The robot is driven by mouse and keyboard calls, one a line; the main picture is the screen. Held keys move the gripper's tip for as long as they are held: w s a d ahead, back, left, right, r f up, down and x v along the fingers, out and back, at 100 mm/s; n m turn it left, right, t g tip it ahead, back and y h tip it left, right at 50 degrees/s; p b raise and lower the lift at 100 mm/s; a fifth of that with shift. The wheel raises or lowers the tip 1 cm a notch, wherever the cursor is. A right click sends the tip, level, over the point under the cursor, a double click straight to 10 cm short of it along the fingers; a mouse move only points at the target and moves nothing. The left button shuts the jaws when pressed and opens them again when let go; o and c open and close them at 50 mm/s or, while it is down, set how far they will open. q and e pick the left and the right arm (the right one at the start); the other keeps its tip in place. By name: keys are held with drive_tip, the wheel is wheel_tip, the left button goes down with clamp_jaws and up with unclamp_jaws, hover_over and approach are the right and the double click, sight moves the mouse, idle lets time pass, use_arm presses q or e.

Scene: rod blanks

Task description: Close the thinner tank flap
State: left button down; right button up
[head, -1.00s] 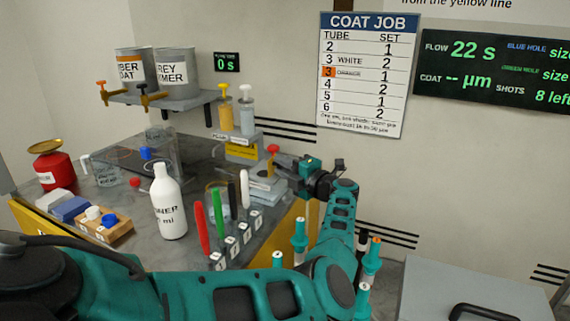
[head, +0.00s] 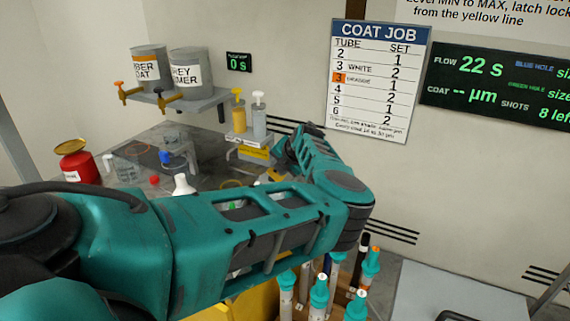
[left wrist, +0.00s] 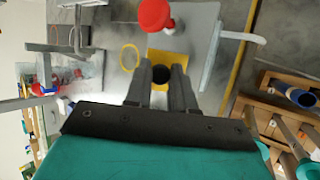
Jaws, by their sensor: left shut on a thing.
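My left arm crosses the head view, and its dark wrist end (head: 284,150) is at the back of the bench, beside the pump stand; its fingertips are hidden there. In the left wrist view my left gripper (left wrist: 162,70) has its fingers on either side of a dark round thing (left wrist: 161,74), in front of a yellow plate (left wrist: 168,56). It is shut on that thing. A red ball knob (left wrist: 156,14) is just beyond. I cannot tell for sure which part is the thinner tank flap. A clear tank (head: 178,151) stands further left.
Two paint cans (head: 150,68) sit on a wall shelf. A red can (head: 78,162) is at left. Teal-capped tubes (head: 319,293) stand in front of my arm.

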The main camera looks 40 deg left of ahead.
sight(271, 170)
use_arm(q)
drive_tip(key=h, duration=0.1)
drive_tip(key=a+h, duration=0.1)
drive_tip(key=h, duration=0.1)
drive_tip(key=shift+s+a+f+n+t+b, duration=0.25)
drive_tip(key=shift+a+n+t+b, duration=0.1)
drive_tip(key=shift+n+t, duration=0.05)
drive_tip(key=shift+s+a+f+n+t+h+b, duration=0.15)
drive_tip(key=shift+a+f+t+h+b, duration=0.15)
drive_tip(key=shift+h+b, duration=0.45)
drive_tip(key=shift+s+a+f+n+t+h+b, duration=0.15)
drive_tip(key=shift+a+f+t+h+b, duration=0.15)
drive_tip(key=shift+h, duration=0.85)
drive_tip(key=shift+r, duration=0.1)
drive_tip(key=c, duration=1)
unclamp_jaws()
drive_tip(key=shift+o, duration=0.2)
drive_tip(key=v, duration=1.3)
drive_tip(key=shift+w+b, duration=0.2)
drive_tip(key=shift+b, duration=0.1)
drive_tip(key=shift+a, duration=0.1)
